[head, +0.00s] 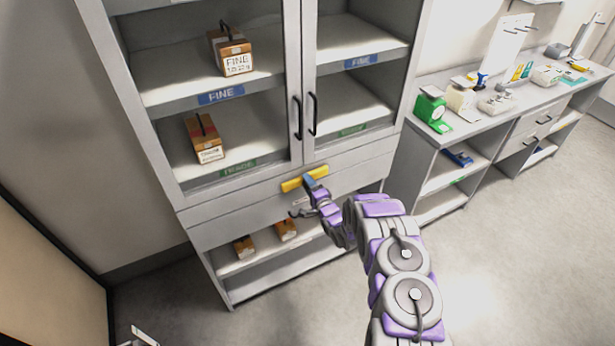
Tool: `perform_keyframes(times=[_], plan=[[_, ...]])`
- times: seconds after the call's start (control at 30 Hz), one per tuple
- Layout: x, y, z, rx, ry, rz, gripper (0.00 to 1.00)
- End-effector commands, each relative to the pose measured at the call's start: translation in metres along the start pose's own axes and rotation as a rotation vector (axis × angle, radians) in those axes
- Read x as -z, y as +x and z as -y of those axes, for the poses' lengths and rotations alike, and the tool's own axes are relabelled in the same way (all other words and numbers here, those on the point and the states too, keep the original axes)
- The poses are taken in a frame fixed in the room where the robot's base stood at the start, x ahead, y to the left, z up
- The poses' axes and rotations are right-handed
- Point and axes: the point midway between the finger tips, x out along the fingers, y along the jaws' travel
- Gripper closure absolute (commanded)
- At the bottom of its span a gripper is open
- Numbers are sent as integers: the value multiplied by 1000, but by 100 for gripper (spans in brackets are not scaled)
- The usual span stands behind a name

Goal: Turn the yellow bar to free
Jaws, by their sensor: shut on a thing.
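The yellow bar (292,185) lies roughly level across the grey cabinet front, just below the two glass doors. My gripper (312,184) is at the bar's middle-right part, with its fingers shut on it. The fingers and wrist hide a little of the bar and its mount. The cabinet doors (292,80) are closed, with two dark vertical handles side by side above the bar.
Smaller boxes (285,229) sit on the open shelf below. A bench (470,125) with a green scale (431,108) stands at the right. The floor at lower right is clear.

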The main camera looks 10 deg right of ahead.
Motion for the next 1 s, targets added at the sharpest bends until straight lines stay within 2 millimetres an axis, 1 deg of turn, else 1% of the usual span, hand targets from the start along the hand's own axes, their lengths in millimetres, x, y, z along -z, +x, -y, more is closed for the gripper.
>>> perform_keyframes(times=[0.03,0.2,0.4,0.63,1.0], plan=[[-3,-5,-6,-17,39,1,100],[-4,-7,-6,-15,138,-3,100],[-4,-7,-5,-13,211,-6,100],[-3,-7,-5,-11,243,-8,100],[-3,-6,-5,-10,245,-9,100]])
